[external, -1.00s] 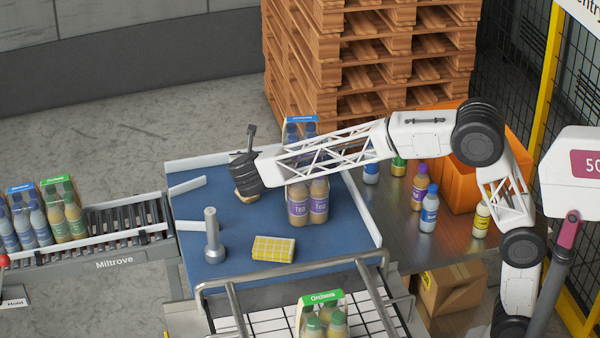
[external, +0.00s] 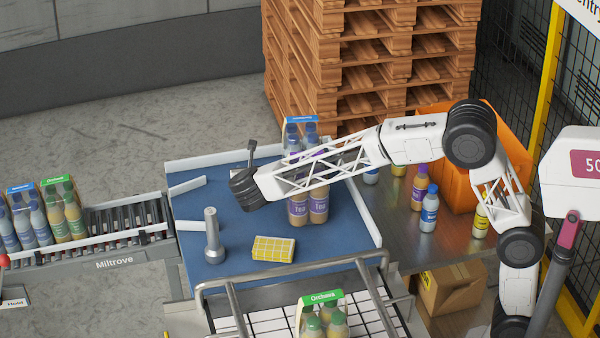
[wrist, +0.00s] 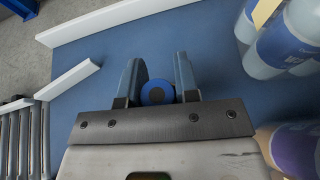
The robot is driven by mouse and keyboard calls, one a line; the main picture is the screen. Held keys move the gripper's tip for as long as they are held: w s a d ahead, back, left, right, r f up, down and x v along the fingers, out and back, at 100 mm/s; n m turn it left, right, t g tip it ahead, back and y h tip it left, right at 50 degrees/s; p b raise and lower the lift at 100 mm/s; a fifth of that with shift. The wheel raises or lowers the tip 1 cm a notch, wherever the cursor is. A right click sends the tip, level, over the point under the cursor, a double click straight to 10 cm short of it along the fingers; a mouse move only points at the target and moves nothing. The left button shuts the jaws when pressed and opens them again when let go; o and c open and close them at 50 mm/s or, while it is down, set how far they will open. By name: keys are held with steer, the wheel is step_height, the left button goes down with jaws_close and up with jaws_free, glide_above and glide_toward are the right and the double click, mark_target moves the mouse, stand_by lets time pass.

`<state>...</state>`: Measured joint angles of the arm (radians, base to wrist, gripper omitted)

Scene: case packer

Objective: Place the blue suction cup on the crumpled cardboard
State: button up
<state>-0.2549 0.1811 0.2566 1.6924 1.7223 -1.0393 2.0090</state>
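The blue suction cup (wrist: 157,92) shows in the wrist view as a blue ring with a dark centre. It sits between the two fingers of my gripper (wrist: 159,78), close to the palm. The fingers stand apart with little or no gap at the cup's sides, and I cannot tell whether they press on it. In the external view my gripper (external: 245,190) is over the far left part of the blue table and hides the cup. I cannot make out the crumpled cardboard in either view now.
White guide rails (wrist: 70,78) lie at the table's left.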

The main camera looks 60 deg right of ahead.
steer(key=o, duration=0.3)
steer(key=shift+r, duration=0.1)
steer(key=v, duration=1.2)
steer(key=shift+r, duration=0.1)
stand_by(0.5)
